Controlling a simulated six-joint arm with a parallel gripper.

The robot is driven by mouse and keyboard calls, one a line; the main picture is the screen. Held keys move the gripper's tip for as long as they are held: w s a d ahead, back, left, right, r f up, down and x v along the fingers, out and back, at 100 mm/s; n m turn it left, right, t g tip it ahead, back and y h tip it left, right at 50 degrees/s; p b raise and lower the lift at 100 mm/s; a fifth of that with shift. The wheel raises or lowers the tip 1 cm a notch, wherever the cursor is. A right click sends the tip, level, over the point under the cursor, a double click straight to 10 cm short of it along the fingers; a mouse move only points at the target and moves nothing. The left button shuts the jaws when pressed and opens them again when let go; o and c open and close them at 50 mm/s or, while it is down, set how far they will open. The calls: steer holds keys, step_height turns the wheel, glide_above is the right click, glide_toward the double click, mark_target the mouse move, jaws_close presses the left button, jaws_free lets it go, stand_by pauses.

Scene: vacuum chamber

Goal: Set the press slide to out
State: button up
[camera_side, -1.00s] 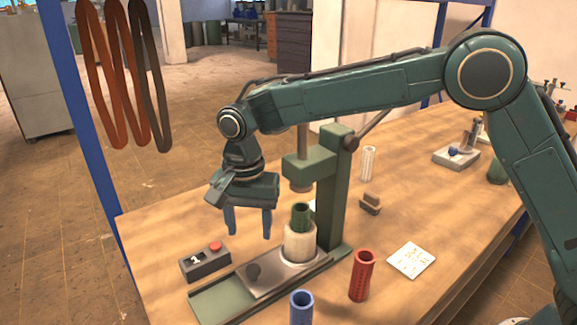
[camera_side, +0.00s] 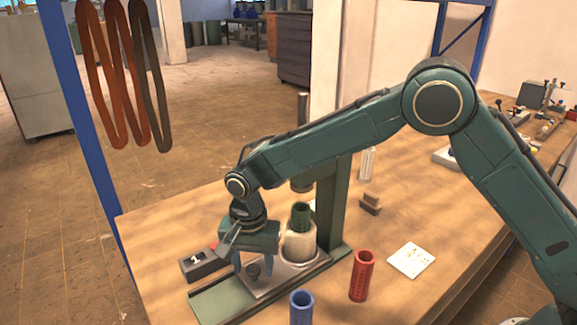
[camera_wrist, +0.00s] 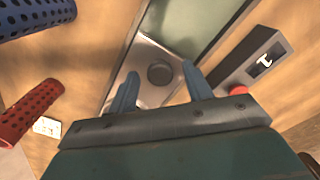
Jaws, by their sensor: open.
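The press slide is a grey metal plate (camera_side: 284,279) lying in a green rail (camera_side: 222,302), toward the press column, with bare rail at the near left end. A round dark knob (camera_side: 253,271) stands on the plate. A pale cylinder (camera_side: 299,244) with a green perforated tube (camera_side: 301,215) in it stands on the plate's far end by the press column (camera_side: 333,205). My gripper (camera_side: 254,266) is open and low over the plate. In the wrist view the knob (camera_wrist: 160,74) appears between my two fingertips (camera_wrist: 160,70); I cannot tell whether they touch it.
A counter box (camera_side: 203,264) with a red button sits close left of my gripper. A blue tube (camera_side: 301,308) and a red tube (camera_side: 361,276) stand to the right of the rail. A white card (camera_side: 411,260) lies on the table.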

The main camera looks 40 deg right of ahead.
steer(key=shift+c, duration=0.2)
jaws_close()
steer(key=shift+a+r, duration=0.1)
steer(key=shift+a, duration=5.7)
steer(key=shift+c, duration=0.9)
jaws_free()
steer(key=shift+a, duration=0.1)
steer(key=shift+o, duration=1.1)
